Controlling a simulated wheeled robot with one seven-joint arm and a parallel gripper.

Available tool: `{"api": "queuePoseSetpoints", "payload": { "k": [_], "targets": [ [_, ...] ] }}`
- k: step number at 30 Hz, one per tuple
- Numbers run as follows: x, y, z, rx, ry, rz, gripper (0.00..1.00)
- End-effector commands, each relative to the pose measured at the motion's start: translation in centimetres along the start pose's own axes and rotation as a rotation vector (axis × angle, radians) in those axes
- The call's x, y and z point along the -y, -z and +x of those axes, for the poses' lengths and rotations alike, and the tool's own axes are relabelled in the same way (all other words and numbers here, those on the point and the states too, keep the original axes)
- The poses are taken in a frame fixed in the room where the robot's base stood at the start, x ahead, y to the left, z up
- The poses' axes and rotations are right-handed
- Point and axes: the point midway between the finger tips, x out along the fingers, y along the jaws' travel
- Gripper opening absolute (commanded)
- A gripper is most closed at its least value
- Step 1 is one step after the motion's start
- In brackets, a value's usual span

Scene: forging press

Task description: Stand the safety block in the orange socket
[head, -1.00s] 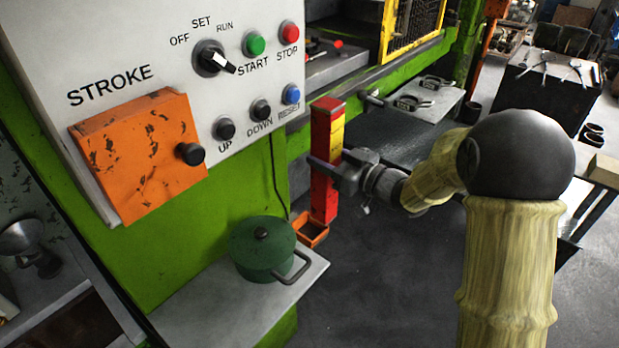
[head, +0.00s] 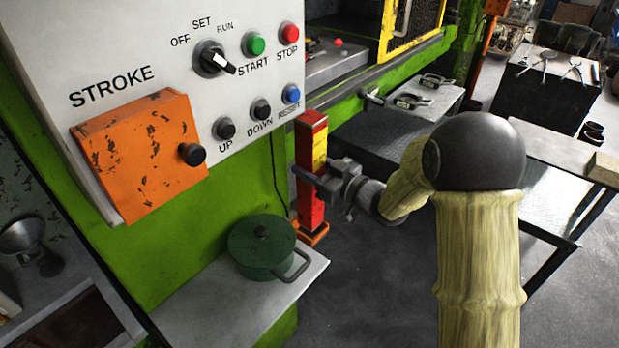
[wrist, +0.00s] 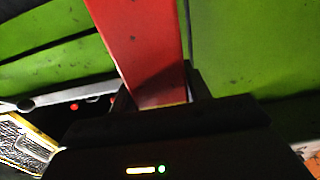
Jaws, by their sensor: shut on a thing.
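The safety block (head: 311,205) is a tall red post with a yellow face, upright in the head view beside the green press body. My gripper (head: 322,182) is shut on it at about mid-height. In the wrist view the red block (wrist: 143,45) rises from between my gripper's fingers (wrist: 158,97). The orange socket (head: 318,239) is low on the press, at the block's lower end. The block's lower end overlaps the socket in the picture; I cannot tell whether it is inside it or just above it.
A green lidded pot (head: 262,247) stands on a grey shelf (head: 215,310) left of the socket. The control panel (head: 150,50) with buttons and an orange cover (head: 140,155) is above. A dark table (head: 385,135) lies behind the gripper. The floor to the right of the shelf is clear.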

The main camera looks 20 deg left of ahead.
Motion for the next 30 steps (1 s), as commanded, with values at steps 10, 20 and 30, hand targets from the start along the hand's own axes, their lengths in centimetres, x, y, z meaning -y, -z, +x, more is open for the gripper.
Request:
{"api": "queuePoseSetpoints", "payload": {
  "k": [10,20,30],
  "targets": [
    [0.3,-3.2,0.4,-0.004,0.001,-0.001,0.00],
    [0.2,-3.5,0.3,-0.005,0.000,-0.002,0.00],
    [0.3,-3.9,0.3,0.002,0.000,0.001,0.69]
  ]
}}
